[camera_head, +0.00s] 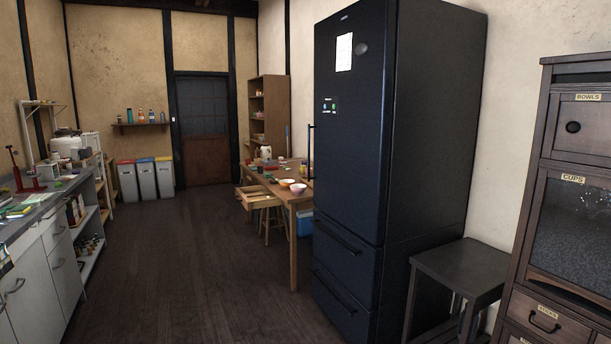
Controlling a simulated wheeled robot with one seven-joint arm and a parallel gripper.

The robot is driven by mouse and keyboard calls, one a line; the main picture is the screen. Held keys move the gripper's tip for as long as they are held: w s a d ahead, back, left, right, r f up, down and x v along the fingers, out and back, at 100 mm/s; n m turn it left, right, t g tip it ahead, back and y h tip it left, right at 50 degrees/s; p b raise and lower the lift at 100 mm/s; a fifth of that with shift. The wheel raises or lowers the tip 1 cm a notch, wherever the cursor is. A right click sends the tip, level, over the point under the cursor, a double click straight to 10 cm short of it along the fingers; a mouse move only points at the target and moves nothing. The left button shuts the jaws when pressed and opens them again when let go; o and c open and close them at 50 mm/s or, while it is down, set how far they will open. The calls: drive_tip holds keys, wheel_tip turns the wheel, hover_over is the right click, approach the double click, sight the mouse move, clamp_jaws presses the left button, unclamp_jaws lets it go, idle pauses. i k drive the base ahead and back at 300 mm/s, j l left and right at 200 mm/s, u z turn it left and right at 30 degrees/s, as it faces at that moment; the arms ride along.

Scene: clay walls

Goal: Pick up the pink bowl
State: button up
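A small pinkish-white bowl (298,189) sits near the front edge of the wooden table (285,199), partway down the room. It looks upright, and I cannot make out its contents. An orange bowl (286,183) stands just behind and left of it. My gripper does not show in this view.
A tall black fridge (349,130) stands to the right and hides part of the table. An open drawer (257,195) juts left from the table, with a stool (268,212) under it. A counter (40,228) lines the left. The dark floor (190,270) between is clear.

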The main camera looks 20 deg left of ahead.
sight(298, 189)
drive_tip(key=i+j+u, duration=0.3)
drive_tip(key=i, duration=0.25)
drive_tip(key=i+j+u, duration=0.35)
drive_tip(key=i, duration=0.2)
drive_tip(key=i+u, duration=0.3)
drive_tip(key=i, duration=2.2)
drive_tip(key=i+z, duration=0.2)
drive_tip(key=i, duration=0.25)
drive_tip(key=i+j+z, duration=0.25)
drive_tip(key=i, duration=0.15)
drive_tip(key=i+j+z, duration=0.2)
drive_tip(key=i, duration=0.2)
drive_tip(key=i+j, duration=0.1)
drive_tip(key=i, duration=0.35)
